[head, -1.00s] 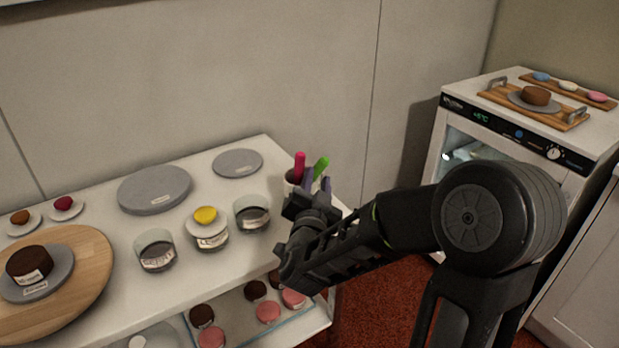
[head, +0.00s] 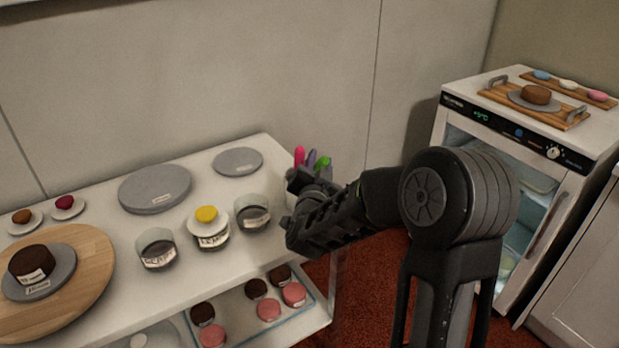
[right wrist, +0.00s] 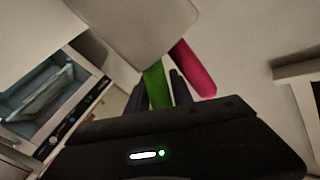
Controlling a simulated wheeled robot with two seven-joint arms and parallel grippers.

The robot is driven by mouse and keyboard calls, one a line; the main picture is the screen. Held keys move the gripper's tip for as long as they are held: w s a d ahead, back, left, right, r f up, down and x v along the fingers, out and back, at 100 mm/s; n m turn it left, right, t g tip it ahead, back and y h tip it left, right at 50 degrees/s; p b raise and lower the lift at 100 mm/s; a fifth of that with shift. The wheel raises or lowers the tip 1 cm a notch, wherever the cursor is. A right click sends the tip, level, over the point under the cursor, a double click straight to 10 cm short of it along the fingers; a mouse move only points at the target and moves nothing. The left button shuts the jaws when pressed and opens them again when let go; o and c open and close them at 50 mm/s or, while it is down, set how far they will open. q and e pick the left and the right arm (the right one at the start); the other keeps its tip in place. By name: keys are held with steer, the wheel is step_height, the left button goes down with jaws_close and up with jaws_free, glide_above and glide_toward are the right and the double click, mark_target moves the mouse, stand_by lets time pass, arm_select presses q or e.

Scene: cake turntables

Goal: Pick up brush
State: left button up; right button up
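Several upright handles stand at the right end of the white counter: a pink one (head: 299,157), a purple one (head: 311,158) and a green one (head: 323,163). I cannot tell which is the brush. Their holder is mostly hidden behind my right gripper (head: 302,180), which is at the handles. The right wrist view shows the pink handle (right wrist: 194,68) and green handle (right wrist: 154,86) just beyond the dark gripper body, with dark shapes beside the green one. My left gripper is not in view.
Glass jars (head: 253,213) and grey turntables (head: 155,188) stand on the counter (head: 120,222) left of my gripper. A wooden board (head: 88,290) with a chocolate cake (head: 31,264) lies at far left. A fridge (head: 520,150) stands at right, with red floor between.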

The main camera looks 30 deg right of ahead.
steer(key=shift+w, duration=0.1)
steer(key=shift+c, duration=0.5)
jaws_close()
